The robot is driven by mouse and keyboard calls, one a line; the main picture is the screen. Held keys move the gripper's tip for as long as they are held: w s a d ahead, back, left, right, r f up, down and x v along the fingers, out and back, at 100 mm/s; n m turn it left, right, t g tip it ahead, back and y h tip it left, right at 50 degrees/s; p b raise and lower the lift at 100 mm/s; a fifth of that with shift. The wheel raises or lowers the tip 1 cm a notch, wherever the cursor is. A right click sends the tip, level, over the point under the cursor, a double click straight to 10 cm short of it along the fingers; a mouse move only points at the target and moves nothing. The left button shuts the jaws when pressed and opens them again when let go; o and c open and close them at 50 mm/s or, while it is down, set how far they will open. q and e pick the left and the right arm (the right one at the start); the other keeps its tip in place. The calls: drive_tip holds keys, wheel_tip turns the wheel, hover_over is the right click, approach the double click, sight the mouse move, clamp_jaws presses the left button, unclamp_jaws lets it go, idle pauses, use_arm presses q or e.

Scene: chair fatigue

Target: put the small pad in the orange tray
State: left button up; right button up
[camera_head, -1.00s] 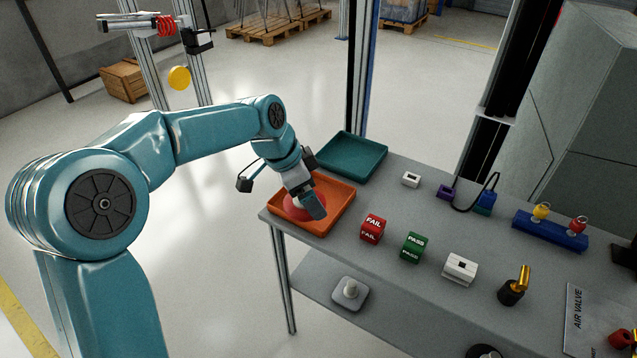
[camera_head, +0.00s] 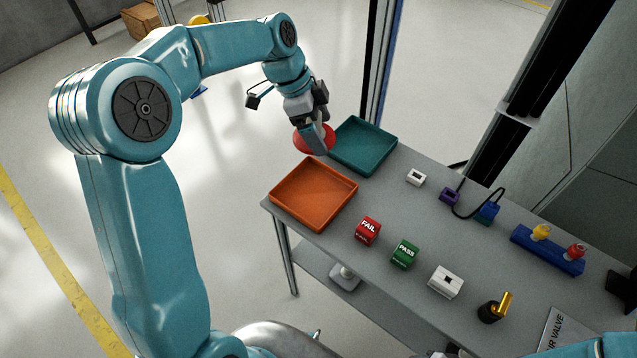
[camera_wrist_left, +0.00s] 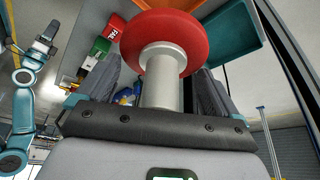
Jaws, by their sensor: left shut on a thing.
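My left gripper (camera_head: 316,132) is shut on the silver stem of a round red pad (camera_head: 304,140). In the left wrist view the red pad (camera_wrist_left: 186,45) and its stem (camera_wrist_left: 160,82) sit between the fingers. In the head view the pad is in the air, beyond the orange tray and beside the teal tray's left edge. The orange tray (camera_head: 313,193) lies at the table's near left corner and looks empty. My right gripper (camera_wrist_left: 44,40) is small at the left of the wrist view; its jaws cannot be made out.
The empty teal tray (camera_head: 362,147) stands behind the orange one. A red FAIL block (camera_head: 368,231), a green PASS block (camera_head: 404,253) and a white block (camera_head: 445,282) stand to the right. A grey plate with a pale knob (camera_head: 344,276) lies on the lower shelf.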

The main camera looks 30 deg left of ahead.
use_arm(q)
drive_tip(key=f, duration=0.9)
drive_tip(key=f+p, duration=0.1)
drive_tip(key=f, duration=0.4)
drive_tip(key=shift+s+a+f, duration=0.1)
drive_tip(key=shift+s+f, duration=0.15)
drive_tip(key=shift+f, duration=0.05)
wheel_tip(320, 180, down, 4)
drive_tip(key=shift+f+p, duration=0.2)
drive_tip(key=shift+p, duration=0.1)
drive_tip(key=shift+w+a+f, duration=0.1)
drive_tip(key=shift+f, duration=0.25)
drive_tip(key=o, duration=0.8)
drive_tip(key=shift+f+b, duration=0.15)
drive_tip(key=shift+b, duration=0.15)
drive_tip(key=shift+o, duration=0.3)
